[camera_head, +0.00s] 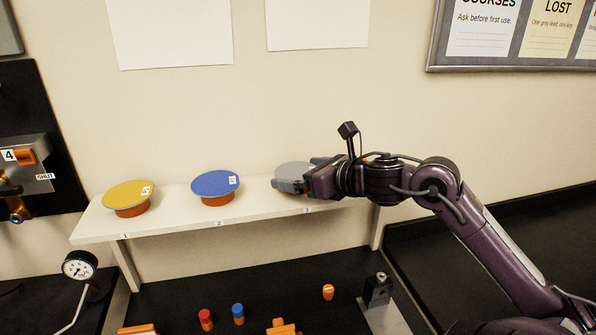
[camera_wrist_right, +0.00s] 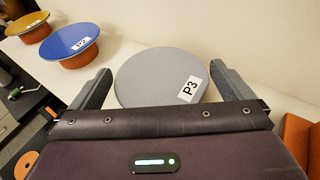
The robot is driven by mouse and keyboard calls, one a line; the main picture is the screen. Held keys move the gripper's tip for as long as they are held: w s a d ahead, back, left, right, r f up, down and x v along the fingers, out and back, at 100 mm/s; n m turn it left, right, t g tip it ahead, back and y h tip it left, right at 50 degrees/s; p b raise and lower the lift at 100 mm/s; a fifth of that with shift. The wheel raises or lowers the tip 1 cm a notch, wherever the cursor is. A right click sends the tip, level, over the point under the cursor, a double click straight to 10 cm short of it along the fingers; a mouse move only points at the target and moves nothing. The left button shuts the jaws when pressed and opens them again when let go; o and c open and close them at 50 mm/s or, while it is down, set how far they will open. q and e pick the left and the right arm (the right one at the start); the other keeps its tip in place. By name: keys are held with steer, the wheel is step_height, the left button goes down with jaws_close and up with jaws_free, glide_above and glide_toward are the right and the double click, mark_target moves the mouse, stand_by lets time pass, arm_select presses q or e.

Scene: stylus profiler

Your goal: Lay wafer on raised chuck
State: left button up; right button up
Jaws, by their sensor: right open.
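A grey wafer marked P3 (camera_wrist_right: 160,76) lies at shelf place 3. In the head view the same wafer (camera_head: 292,169) is partly hidden by my right gripper. My right gripper (camera_head: 292,182) is open, with one finger on each side of the grey wafer in the right wrist view (camera_wrist_right: 155,85); I cannot tell whether they touch it. A blue wafer marked P2 (camera_head: 214,183) sits on an orange stand at place 2. A yellow wafer (camera_head: 128,194) sits on an orange stand at place 1. My left gripper is not in view. I cannot pick out the raised chuck.
The white shelf (camera_head: 175,218) runs along the wall above a dark bench (camera_head: 250,275). On the bench are a red peg (camera_head: 206,319), a blue peg (camera_head: 238,314), an orange peg (camera_head: 328,292) and a black fixture (camera_head: 377,290). A dial gauge (camera_head: 79,266) stands at left.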

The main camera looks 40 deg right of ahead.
steer(key=c, duration=0.7)
step_height(320, 180, up, 20)
steer(key=b, duration=0.2)
stand_by(0.4)
